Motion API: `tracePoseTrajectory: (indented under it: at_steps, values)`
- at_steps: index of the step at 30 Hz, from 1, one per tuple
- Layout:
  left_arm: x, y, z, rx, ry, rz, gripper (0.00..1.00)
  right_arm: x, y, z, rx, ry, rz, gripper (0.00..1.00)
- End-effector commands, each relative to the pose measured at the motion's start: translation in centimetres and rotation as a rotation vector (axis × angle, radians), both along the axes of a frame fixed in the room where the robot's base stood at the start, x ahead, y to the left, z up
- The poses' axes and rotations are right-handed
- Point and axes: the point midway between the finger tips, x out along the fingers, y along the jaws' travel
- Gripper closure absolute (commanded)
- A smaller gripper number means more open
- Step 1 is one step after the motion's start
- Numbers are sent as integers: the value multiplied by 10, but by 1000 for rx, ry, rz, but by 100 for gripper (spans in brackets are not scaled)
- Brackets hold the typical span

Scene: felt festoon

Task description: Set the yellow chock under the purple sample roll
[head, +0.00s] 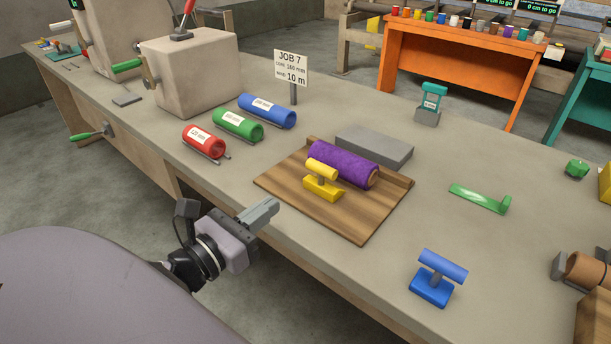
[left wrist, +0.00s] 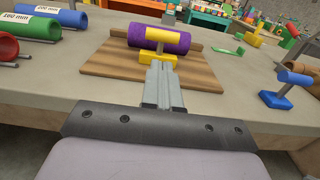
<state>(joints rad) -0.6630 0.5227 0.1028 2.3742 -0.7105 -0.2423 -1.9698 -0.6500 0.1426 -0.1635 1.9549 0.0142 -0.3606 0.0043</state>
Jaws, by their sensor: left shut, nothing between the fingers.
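The purple sample roll (head: 342,163) lies on a wooden board (head: 365,224) on the bench. It also shows in the left wrist view (left wrist: 182,43). The yellow chock (head: 324,188), with a bar-shaped handle on top, stands on the board at the roll's near side; I cannot tell whether it touches the roll. In the left wrist view the chock (left wrist: 165,60) is partly hidden behind my fingers. My left gripper (head: 273,205) is shut and empty, in front of the bench's near edge, short of the board and chock. My right gripper is not in view.
A blue chock-like piece (head: 432,288) stands right of the board, and a green tool (head: 480,199) lies behind it. A grey slab (head: 374,149) lies behind the roll. Red (head: 203,141), green (head: 238,125) and blue (head: 267,110) rolls lie to the left. Bench surface around the board's front is clear.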

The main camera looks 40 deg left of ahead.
Motion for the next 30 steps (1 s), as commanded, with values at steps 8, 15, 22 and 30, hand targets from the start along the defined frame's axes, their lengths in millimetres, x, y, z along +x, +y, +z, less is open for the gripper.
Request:
tracePoseTrajectory:
  at_steps: [8,15,22,30]
  values:
    - [33,-2,1,0,-2,2,100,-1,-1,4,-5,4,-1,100]
    - [61,-4,1,-1,-1,2,100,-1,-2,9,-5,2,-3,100]
    - [88,-7,1,-3,0,2,100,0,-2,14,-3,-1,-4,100]
    - [107,-8,0,-3,1,1,100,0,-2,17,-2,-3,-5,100]
